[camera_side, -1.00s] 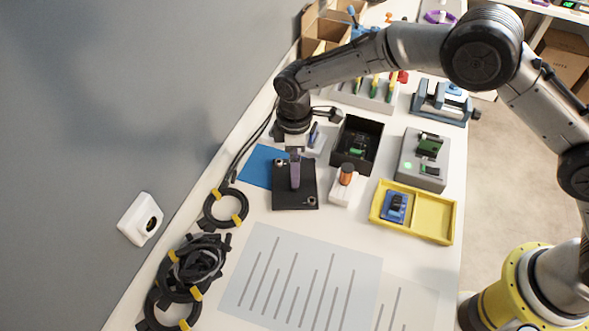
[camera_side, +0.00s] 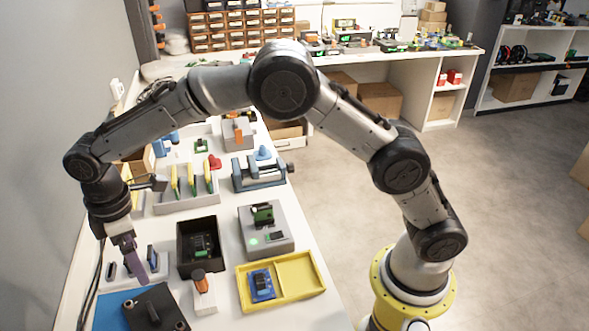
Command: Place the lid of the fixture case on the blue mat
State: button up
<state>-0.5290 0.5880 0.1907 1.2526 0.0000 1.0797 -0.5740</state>
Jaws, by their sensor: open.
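The black lid (camera_side: 160,305) with small knobs lies at the lower left, cut off by the bottom edge of the picture. It overlaps the right part of the blue mat (camera_side: 110,312); I cannot tell how much of it rests on the mat. The fixture case (camera_side: 211,226) is the open black box behind it, with a green board inside. My gripper (camera_side: 139,274), with purple fingers, is open and points down just behind and above the lid. Its fingers look clear of the lid, and nothing shows between them.
An orange-capped white block (camera_side: 205,299) stands right of the lid. A yellow tray (camera_side: 305,271) holds a blue part. A grey test box (camera_side: 280,240), a blue vise (camera_side: 262,172) and a rack of green-and-yellow tools (camera_side: 190,203) stand farther back. Cables run along the left edge.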

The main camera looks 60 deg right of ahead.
jog(key=s+d+r+m+t, duration=0.1)
jog(key=s+d+r+m, duration=0.2)
jog(key=s+d+r, duration=0.35)
jog(key=s+d+r+m+t, duration=0.1)
jog(key=s+d+r+m, duration=0.2)
jog(key=d+r, duration=0.6)
jog(key=s+d+f+m+t, duration=0.1)
jog(key=s+d+m, duration=0.2)
jog(key=s, duration=0.7)
jog(key=s+d+f+m+t, duration=0.1)
jog(key=s+d+m+t, duration=0.1)
jog(key=s+d, duration=0.6)
jog(key=shift+s+d+f+m, duration=0.25)
jog(key=shift+s+m, duration=0.55)
jog(key=shift+s, duration=0.25)
